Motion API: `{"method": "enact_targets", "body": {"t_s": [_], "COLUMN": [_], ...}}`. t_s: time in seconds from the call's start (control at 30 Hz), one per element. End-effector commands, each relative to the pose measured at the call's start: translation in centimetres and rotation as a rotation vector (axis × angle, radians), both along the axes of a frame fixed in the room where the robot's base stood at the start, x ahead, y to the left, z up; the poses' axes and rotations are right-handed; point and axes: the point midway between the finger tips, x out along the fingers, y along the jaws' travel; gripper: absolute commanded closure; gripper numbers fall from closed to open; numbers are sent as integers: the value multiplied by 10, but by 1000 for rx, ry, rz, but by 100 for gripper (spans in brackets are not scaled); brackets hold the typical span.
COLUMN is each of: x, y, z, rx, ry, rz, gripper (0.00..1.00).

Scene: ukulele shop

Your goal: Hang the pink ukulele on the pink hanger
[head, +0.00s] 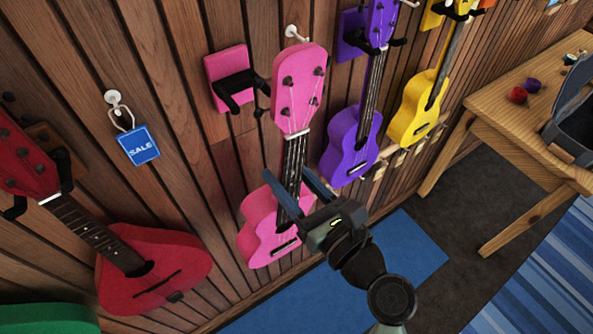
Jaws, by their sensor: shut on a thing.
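The pink ukulele (261,236) is upright, head up, in front of the wooden wall. My gripper (292,183) is shut on its neck, just above the body. The pink hanger (230,78), a pink plate with a black forked hook, is on the wall to the left of the ukulele's pink head (299,86). The head appears to the right of the hook and overlaps its right tip in the picture. I cannot tell whether they touch. Part of the neck is hidden by my gripper.
A red ukulele (150,268) hangs at left, below a blue sale tag (138,145). A purple ukulele (350,143) and a yellow ukulele (419,110) hang at right. A white peg (292,34) is above the pink head. A wooden table (510,122) stands at right.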

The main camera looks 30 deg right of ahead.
Motion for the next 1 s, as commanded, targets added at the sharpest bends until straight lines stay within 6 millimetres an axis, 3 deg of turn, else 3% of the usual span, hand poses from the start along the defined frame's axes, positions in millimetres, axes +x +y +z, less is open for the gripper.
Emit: {"method": "enact_targets", "body": {"t_s": [0.6, 1.0], "x": [49, 47], "y": [2, 2], "z": [-1, 0], "rx": [-1, -85], "ry": [-3, 4], "rz": [2, -1], "gripper": [100, 100]}}
